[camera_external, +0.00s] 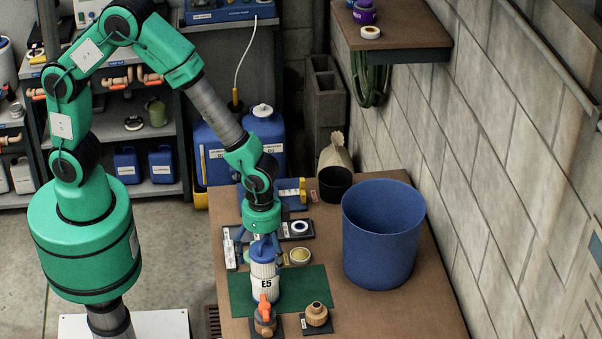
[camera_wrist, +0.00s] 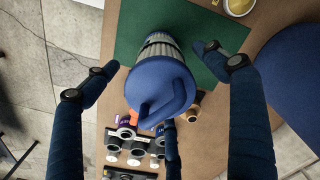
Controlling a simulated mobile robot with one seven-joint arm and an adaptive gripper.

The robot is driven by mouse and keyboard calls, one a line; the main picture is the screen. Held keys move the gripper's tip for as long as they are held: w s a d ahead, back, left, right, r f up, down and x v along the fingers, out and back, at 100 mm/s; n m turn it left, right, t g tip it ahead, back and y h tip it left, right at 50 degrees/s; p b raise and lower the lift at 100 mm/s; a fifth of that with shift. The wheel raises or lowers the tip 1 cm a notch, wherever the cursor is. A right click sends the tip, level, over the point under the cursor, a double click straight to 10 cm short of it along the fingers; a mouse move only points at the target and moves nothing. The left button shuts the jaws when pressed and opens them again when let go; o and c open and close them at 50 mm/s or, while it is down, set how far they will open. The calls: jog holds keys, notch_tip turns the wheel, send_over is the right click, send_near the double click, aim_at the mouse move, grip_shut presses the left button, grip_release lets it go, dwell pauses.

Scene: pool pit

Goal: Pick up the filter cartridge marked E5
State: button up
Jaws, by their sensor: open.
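The filter cartridge marked E5 (camera_external: 266,290) stands upright on a green mat (camera_external: 305,288) in the external view, white and ribbed with a blue cap. My gripper (camera_external: 262,238) points down over its top. In the wrist view the cartridge's blue cap and looped handle (camera_wrist: 160,88) fill the middle, with the ribbed body beyond. My gripper's dark blue fingers (camera_wrist: 155,62) are spread around it, with visible gaps at left and right. A third finger shows below the cap; whether it touches the handle is unclear.
A large blue bin (camera_external: 383,240) stands right of the mat, with a black cup (camera_external: 335,185) behind it. An orange-handled valve (camera_external: 264,318) and a tan fitting (camera_external: 317,314) sit close in front of the cartridge. A block wall bounds the right.

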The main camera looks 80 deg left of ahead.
jog(key=shift+f, duration=1.35)
jog(key=c, duration=1.7)
jog(key=shift+r, duration=0.1)
jog(key=shift+c, duration=0.3)
jog(key=shift+r, duration=0.4)
notch_tip(320, 180, up, 3)
jog(key=shift+f, duration=0.1)
jog(key=s+a, duration=0.3)
jog(key=s, duration=0.4)
jog(key=s+a+r, duration=0.1)
jog(key=s+a, duration=0.2)
jog(key=s, duration=0.4)
jog(key=shift+s+r, duration=0.15)
jog(key=shift+s, duration=0.2)
jog(key=shift+a, duration=0.1)
